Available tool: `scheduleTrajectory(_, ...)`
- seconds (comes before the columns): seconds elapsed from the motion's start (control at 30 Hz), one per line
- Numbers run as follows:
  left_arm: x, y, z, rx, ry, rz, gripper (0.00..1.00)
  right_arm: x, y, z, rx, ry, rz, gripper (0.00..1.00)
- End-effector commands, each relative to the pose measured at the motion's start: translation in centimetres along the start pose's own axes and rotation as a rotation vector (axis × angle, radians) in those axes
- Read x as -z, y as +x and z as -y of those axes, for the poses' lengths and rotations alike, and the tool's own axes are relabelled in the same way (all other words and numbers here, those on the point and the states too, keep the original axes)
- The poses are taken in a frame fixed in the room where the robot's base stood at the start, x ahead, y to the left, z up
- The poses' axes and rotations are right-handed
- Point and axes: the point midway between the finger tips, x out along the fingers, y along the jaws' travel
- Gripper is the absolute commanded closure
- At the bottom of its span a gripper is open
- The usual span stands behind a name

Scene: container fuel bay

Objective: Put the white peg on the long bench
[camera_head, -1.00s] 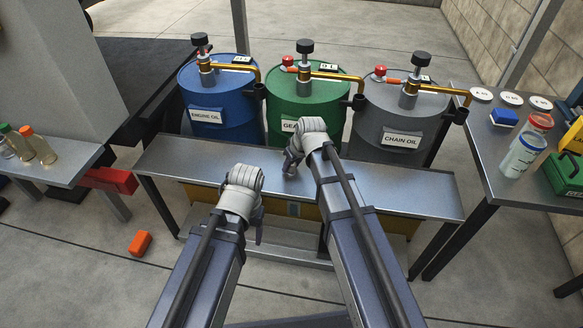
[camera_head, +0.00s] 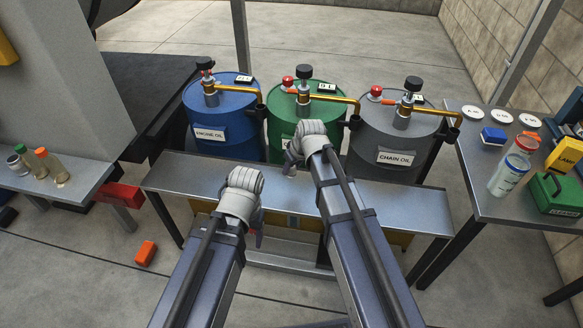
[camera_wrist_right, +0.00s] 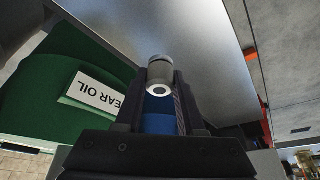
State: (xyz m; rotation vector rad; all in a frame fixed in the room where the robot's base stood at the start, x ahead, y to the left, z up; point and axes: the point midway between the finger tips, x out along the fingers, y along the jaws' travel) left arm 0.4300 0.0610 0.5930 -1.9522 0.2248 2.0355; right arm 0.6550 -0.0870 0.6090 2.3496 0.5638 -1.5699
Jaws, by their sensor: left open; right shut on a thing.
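The long bench (camera_head: 395,207) is a low grey metal bench in front of the drums. My right gripper (camera_head: 291,170) is over its far edge, pointing down. In the right wrist view it (camera_wrist_right: 160,95) is shut on a pale grey cylinder (camera_wrist_right: 160,70) with a white ring-shaped end, which looks like the white peg. Blue shows between the fingers below it; I cannot tell whether that belongs to it. In the wrist view the bench top (camera_wrist_right: 205,55) lies beyond the cylinder; I cannot tell if they touch. My left gripper (camera_head: 258,238) is open near the bench's front edge, its fingertips mostly hidden.
Blue (camera_head: 222,115), green (camera_head: 320,108) and grey (camera_head: 392,130) drums stand behind the bench. A table (camera_head: 480,190) at right holds jars and a green case (camera_head: 556,194). A side bench with bottles (camera_head: 52,167) is at left. An orange block (camera_head: 145,253) lies on the floor.

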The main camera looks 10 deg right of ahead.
Motion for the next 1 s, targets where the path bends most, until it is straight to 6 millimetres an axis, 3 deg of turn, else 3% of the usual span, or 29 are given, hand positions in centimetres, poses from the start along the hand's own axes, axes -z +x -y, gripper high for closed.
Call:
scheduleTrajectory(0.03,-0.1,-1.5,0.1,-0.001,-0.001,0.000,0.32,0.6,-1.4,0.0,0.000,0.000,0.000,1.00)
scheduleTrajectory(0.1,-0.1,-2.1,0.2,-0.003,-0.001,0.000,0.32,0.8,-2.0,0.0,0.000,0.000,0.000,1.00)
scheduleTrajectory(0.43,-0.2,-3.0,0.2,-0.005,-0.001,0.000,0.32,1.1,-2.8,0.0,0.000,0.000,0.000,1.00)
scheduleTrajectory(0.57,-0.2,-4.2,0.3,-0.005,-0.001,0.000,0.32,1.6,-3.9,0.0,0.000,0.000,0.000,1.00)
scheduleTrajectory(0.77,-0.5,-7.8,0.7,-0.005,-0.001,0.000,0.32,3.0,-7.2,0.0,0.000,0.000,0.000,1.00)
scheduleTrajectory(1.0,-0.8,-13.9,1.3,-0.005,-0.002,0.000,0.32,5.3,-12.9,0.0,0.000,0.000,0.000,1.00)
